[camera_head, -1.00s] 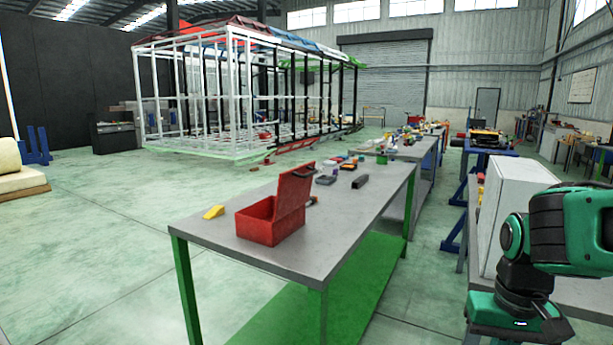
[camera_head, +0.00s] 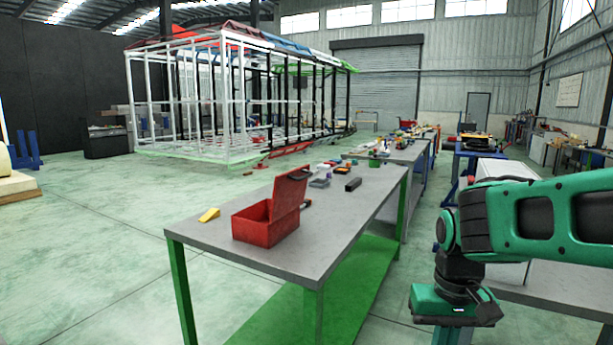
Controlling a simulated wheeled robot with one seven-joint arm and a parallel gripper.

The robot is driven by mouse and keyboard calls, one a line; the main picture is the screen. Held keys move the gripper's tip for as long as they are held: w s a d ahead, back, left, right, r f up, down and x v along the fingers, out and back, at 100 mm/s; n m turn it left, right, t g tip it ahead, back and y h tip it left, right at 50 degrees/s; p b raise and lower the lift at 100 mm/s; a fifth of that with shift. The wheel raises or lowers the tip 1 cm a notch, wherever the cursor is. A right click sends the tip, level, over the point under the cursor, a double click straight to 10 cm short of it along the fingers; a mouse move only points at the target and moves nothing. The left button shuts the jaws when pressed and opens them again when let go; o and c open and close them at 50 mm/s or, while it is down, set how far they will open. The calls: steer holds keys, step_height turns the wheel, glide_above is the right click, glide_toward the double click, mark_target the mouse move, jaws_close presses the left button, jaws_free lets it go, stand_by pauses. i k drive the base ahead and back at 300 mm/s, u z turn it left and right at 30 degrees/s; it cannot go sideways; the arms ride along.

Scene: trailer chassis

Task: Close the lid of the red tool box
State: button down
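The red tool box (camera_head: 265,224) stands on the near part of the grey-topped table (camera_head: 335,247). Its lid (camera_head: 290,193) is open and stands up, tilted, along the box's right side. The inside of the box is mostly hidden. My arm reaches in from the right edge, and its green and black end (camera_head: 454,300) points down at the lower right, well apart from the tool box. The gripper's fingers are below the picture or too unclear to make out.
A yellow wedge-shaped object (camera_head: 209,215) lies left of the box. A black block (camera_head: 353,184) and several small items lie farther back on the table. Green legs hold the table above a green lower shelf (camera_head: 345,285). Open floor lies to the left.

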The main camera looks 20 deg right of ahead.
mark_target(289, 186)
steer(key=i, duration=0.95)
